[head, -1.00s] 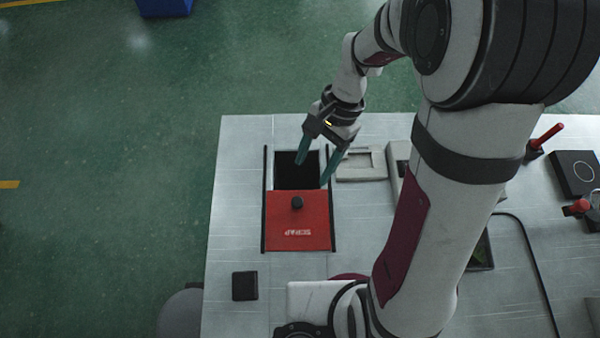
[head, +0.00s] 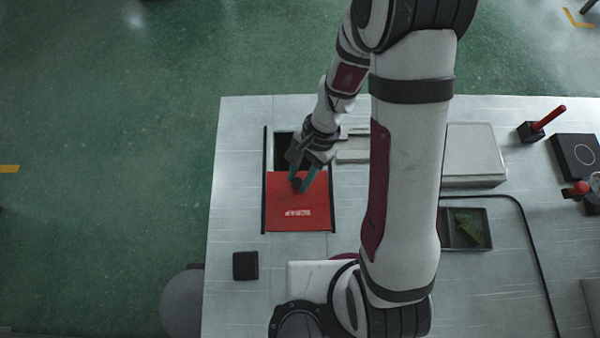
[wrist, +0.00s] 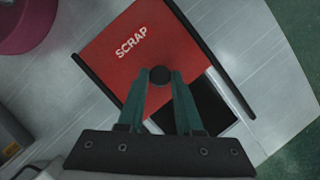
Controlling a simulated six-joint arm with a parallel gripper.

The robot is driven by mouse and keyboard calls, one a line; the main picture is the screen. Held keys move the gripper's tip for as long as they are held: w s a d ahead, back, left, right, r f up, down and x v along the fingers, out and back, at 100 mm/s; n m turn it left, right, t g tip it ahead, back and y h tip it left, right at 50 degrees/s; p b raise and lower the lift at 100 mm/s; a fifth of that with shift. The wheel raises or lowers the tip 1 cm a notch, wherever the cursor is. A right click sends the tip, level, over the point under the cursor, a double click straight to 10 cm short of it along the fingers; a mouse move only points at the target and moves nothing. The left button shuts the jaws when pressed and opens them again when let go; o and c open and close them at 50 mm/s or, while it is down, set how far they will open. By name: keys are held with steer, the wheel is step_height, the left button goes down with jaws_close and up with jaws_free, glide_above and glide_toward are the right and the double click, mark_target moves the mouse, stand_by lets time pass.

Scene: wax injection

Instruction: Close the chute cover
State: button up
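The red chute cover (head: 285,212), marked SCRAP, lies between two dark rails on the bench. It covers the near part of the chute, and the dark opening (head: 283,148) shows beyond its far edge. In the wrist view the cover (wrist: 120,65) is at upper left and the opening (wrist: 205,105) is at lower right. A black knob (wrist: 160,77) stands near the cover's edge beside the opening. My gripper (head: 298,184) is down at the knob.
A grey fixture (head: 354,146) sits right of the chute. A black block (head: 245,266) lies near the front left. A grey box (head: 474,155), a tray with green pieces (head: 449,229) and a red-handled lever (head: 549,117) are farther right. The bench left of the chute is clear.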

jaws_close()
stand_by(1.0)
